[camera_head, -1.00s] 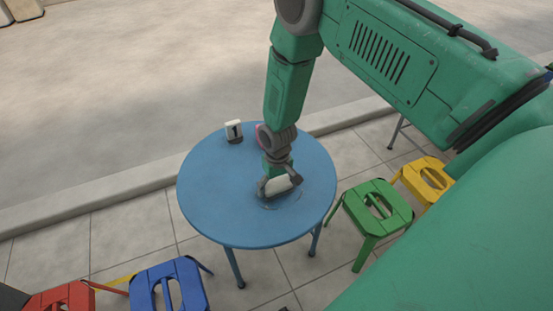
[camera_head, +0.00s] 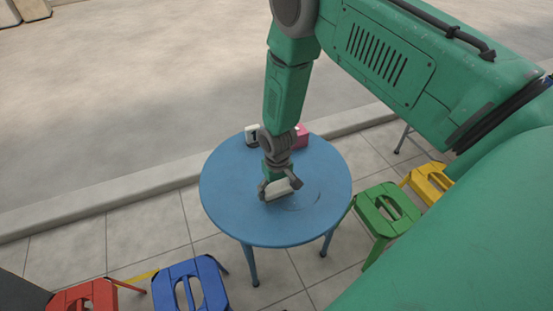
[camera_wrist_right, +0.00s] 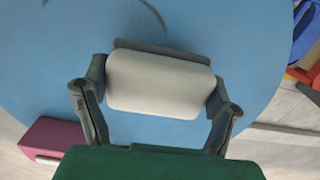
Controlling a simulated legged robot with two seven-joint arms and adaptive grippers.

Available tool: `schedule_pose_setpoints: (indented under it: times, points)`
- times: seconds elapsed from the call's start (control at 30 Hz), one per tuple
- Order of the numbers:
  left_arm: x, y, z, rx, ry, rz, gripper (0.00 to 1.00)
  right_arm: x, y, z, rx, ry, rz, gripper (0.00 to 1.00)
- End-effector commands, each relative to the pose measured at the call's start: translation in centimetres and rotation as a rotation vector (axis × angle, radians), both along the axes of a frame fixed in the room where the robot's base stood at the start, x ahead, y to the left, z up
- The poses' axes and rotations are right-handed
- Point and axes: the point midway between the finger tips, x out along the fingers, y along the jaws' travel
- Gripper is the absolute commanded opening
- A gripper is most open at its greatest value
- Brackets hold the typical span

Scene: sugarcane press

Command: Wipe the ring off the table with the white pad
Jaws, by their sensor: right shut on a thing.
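The white pad (camera_head: 280,190) is held between the fingers of my right gripper (camera_head: 279,185), low over the middle of the round blue table (camera_head: 228,207). In the right wrist view the pad (camera_wrist_right: 160,85) sits between both fingers of the gripper (camera_wrist_right: 160,80), with a dark strip along its far edge. The ring (camera_head: 303,204) shows as a faint dark arc just right of the pad. Part of it also shows in the right wrist view (camera_wrist_right: 153,14). I cannot tell whether the pad touches the table. My left gripper is out of view.
A white and dark number marker (camera_head: 252,135) and a pink box (camera_head: 301,138) stand at the table's far edge, behind my right wrist. Green (camera_head: 386,210), yellow (camera_head: 428,182), blue (camera_head: 190,285) and red (camera_head: 84,297) stools stand around the table. The table's left side is clear.

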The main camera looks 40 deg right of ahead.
Motion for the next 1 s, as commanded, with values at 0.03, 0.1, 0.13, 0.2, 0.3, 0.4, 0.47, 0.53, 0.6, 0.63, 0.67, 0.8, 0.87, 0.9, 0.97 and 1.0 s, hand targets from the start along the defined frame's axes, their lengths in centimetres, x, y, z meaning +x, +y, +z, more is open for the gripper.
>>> schedule_pose_setpoints:
  times: [0.03, 0.1, 0.13, 0.2, 0.3, 0.4, 0.47, 0.53, 0.6, 0.63, 0.67, 0.8, 0.87, 0.9, 0.97, 1.0]
  points:
    - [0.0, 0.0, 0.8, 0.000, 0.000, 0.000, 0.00, 0.0, 0.0, 0.9, 0.000, 0.000, 0.000, 0.49]
    - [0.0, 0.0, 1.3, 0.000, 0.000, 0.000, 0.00, 0.0, -0.1, 1.5, 0.000, 0.000, 0.000, 0.49]
    - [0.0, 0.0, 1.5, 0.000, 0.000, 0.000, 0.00, 0.0, -0.1, 1.8, 0.000, 0.000, 0.000, 0.49]
    - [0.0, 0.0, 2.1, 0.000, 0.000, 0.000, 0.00, 0.0, -0.1, 2.4, 0.000, 0.000, 0.000, 0.49]
    - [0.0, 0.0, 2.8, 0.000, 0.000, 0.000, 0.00, -0.1, -0.2, 3.3, 0.000, 0.000, 0.000, 0.49]
    - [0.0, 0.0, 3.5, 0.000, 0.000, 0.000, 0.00, -0.1, -0.2, 4.0, 0.000, 0.000, 0.000, 0.49]
    - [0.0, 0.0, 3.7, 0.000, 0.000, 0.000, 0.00, -0.1, -0.2, 4.3, 0.000, 0.000, 0.000, 0.49]
    - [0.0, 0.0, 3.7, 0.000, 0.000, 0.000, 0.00, -0.1, -0.2, 4.4, 0.000, 0.000, 0.000, 0.49]
    - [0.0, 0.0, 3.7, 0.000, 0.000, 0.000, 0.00, -0.1, -0.2, 4.3, 0.000, 0.000, 0.000, 0.49]
    - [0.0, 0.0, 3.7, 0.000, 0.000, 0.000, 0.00, -0.1, -0.2, 4.3, 0.000, 0.000, 0.000, 0.49]
    - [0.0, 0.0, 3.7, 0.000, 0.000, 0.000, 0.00, -0.1, -0.2, 4.3, 0.000, 0.000, 0.000, 0.49]
    - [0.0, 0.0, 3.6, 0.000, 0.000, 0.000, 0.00, -0.1, -0.2, 4.3, 0.000, 0.000, 0.000, 0.49]
    - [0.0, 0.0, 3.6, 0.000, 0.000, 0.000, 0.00, -0.1, -0.2, 4.3, 0.000, 0.000, 0.000, 0.49]
    - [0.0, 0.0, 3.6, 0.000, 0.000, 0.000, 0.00, -0.1, -0.2, 4.3, 0.000, 0.000, 0.000, 0.49]
    - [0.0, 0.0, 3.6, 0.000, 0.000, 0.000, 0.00, -0.1, -0.2, 4.3, 0.000, 0.000, 0.000, 0.49]
    - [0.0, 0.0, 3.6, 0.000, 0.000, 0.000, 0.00, -0.1, -0.2, 4.3, 0.000, 0.000, 0.000, 0.49]
